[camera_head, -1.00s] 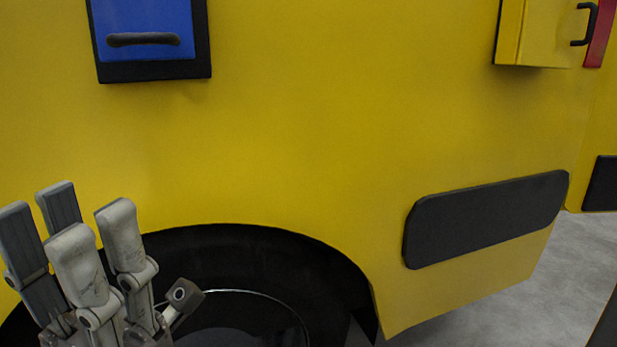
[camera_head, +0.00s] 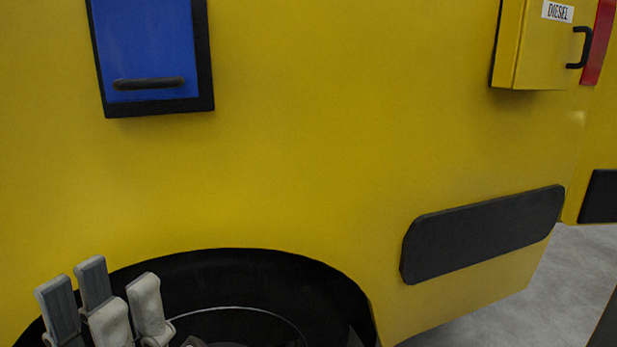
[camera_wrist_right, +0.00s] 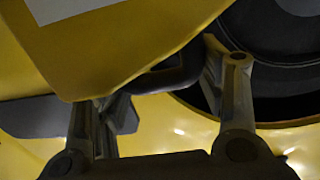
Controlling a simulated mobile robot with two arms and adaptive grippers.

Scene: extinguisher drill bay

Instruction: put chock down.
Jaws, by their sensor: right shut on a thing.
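The chock (camera_wrist_right: 125,45) is a yellow block with a pale patch and a dark handle, in the upper left of the right wrist view. My right gripper (camera_wrist_right: 165,82) is shut on its dark handle, with a finger on either side. The chock's far end lies outside the picture. Neither the chock nor my right gripper shows in the head view. My left gripper (camera_head: 102,303) is at the lower left of the head view, fingers upward, open and empty, in front of the black wheel arch.
A yellow vehicle side fills the head view, with a black wheel arch (camera_head: 240,270), a blue panel (camera_head: 145,45), a dark bumper strip (camera_head: 480,232) and a diesel box (camera_head: 540,50). Grey floor (camera_head: 510,305) shows at lower right. A dark wheel (camera_wrist_right: 275,40) shows in the right wrist view.

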